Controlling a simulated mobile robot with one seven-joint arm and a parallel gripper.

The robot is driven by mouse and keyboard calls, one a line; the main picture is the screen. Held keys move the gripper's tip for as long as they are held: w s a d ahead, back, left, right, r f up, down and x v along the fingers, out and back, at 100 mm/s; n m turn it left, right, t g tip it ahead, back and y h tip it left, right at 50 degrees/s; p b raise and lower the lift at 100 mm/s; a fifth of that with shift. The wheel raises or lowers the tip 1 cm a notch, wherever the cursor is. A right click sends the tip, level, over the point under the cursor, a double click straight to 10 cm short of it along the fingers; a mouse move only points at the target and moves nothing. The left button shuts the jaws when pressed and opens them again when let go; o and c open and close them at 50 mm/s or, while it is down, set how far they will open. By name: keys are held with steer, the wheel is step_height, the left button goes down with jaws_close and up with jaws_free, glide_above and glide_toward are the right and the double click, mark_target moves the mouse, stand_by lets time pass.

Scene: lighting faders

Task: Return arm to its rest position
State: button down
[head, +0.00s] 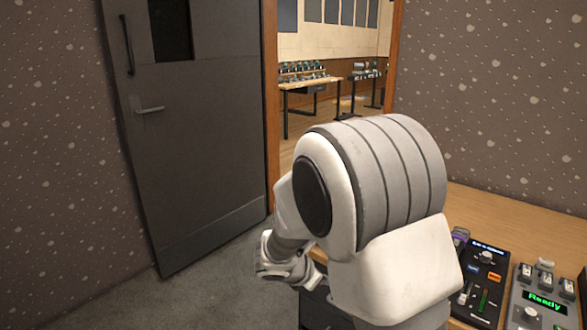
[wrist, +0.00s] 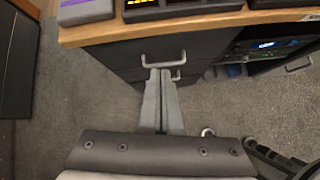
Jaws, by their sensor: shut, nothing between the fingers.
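My gripper (wrist: 160,75) is shut and empty in the wrist view. Its two grey fingers lie side by side, pointing toward the dark drawer front below the desk edge. The fingertips overlap a pale drawer handle (wrist: 145,58) in the picture; I cannot tell whether they touch it. In the head view my white arm is folded in the middle foreground, left of the desk's devices, and the fingers cannot be made out there.
A wooden desk (head: 510,212) on the right holds a black fader box (head: 485,262) and a grey box with a green "Ready" display (head: 544,303). A grey door (head: 200,150) stands at left beside an open doorway. Carpet (wrist: 75,95) left of the drawers is clear.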

steer(key=s+d+r+m+g, duration=0.1)
steer(key=s+d+r+m, duration=0.45)
steer(key=r+m, duration=0.2)
steer(key=s+r+m+y, duration=0.3)
steer(key=s+r+m, duration=0.2)
steer(key=s+m, duration=0.5)
steer(key=s+r+m+y, duration=0.3)
steer(key=s+r+m, duration=0.2)
steer(key=s+m, duration=0.5)
step_height(320, 180, up, 17)
steer(key=s+n+p, duration=0.1)
steer(key=n+p, duration=0.1)
steer(key=p, duration=1.5)
steer(key=shift+s+d, duration=0.35)
steer(key=shift+s, duration=0.05)
